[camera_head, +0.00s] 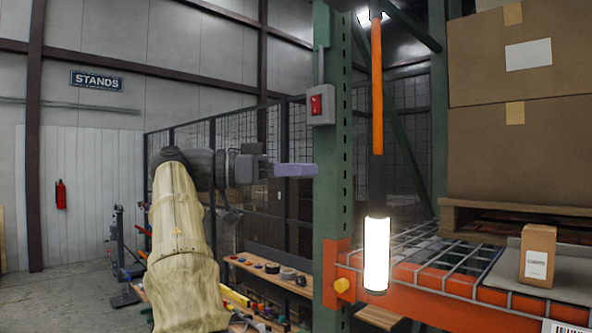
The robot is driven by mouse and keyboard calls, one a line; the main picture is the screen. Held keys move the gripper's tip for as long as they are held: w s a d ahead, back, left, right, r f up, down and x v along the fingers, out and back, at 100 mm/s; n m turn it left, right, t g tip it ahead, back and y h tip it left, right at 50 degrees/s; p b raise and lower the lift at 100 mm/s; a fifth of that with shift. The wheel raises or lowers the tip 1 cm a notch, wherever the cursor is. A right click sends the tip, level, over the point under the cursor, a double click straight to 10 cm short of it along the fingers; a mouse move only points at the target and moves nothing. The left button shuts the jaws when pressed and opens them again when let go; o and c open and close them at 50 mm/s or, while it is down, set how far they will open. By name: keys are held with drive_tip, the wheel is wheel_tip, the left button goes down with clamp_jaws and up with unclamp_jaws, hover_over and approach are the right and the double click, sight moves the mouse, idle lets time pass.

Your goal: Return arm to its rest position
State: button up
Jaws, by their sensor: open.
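My arm, in a beige cover, rises from the bottom left of the middle in the head view and bends to the right at its dark wrist. My gripper (312,170) points right with its purple-grey fingers seen side-on. The jaws are open and nothing shows between them. The fingertips are by the green rack post (334,215), below a grey switch box (320,105) with a red switch. I cannot tell whether the fingertips touch the post.
An orange rack beam (420,279) with wire decking carries a small carton (537,255) and a wooden pallet (480,222) with large boxes on the right. A bright lamp (376,254) hangs before it. A workbench (265,268) with tools stands behind my arm. Floor (70,300) is clear at left.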

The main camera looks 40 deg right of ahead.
drive_tip(key=shift+w, duration=0.1)
drive_tip(key=w+d+f+n+t+y, duration=0.1)
drive_tip(key=w+d+f+n+t, duration=0.1)
drive_tip(key=w+f+n+t, duration=0.45)
drive_tip(key=w+d+f+n+t, duration=0.1)
drive_tip(key=w+d+f+n, duration=0.2)
drive_tip(key=f+n, duration=0.45)
drive_tip(key=w+a+f+n+t+y, duration=0.2)
drive_tip(key=a+f+y, duration=0.1)
drive_tip(key=f, duration=0.6)
drive_tip(key=w+a+f+n+t+y, duration=0.1)
drive_tip(key=a+f+n+t+y, duration=0.15)
drive_tip(key=f, duration=0.75)
drive_tip(key=s+a+f+n+y, duration=0.2)
drive_tip(key=a+f, duration=0.4)
drive_tip(key=f, duration=0.1)
drive_tip(key=s+a+f+n+y, duration=0.2)
drive_tip(key=a+f+y, duration=0.1)
drive_tip(key=a+f, duration=0.3)
drive_tip(key=s+a+f+n+y, duration=0.1)
drive_tip(key=s+a+f+y, duration=0.3)
drive_tip(key=s+a+f, duration=0.7)
wheel_tip(320, 180, down, 2)
drive_tip(key=shift+s+f+g+b, duration=0.25)
drive_tip(key=shift+s+b, duration=0.2)
drive_tip(key=shift+s, duration=0.8)
drive_tip(key=shift+n, duration=0.25)
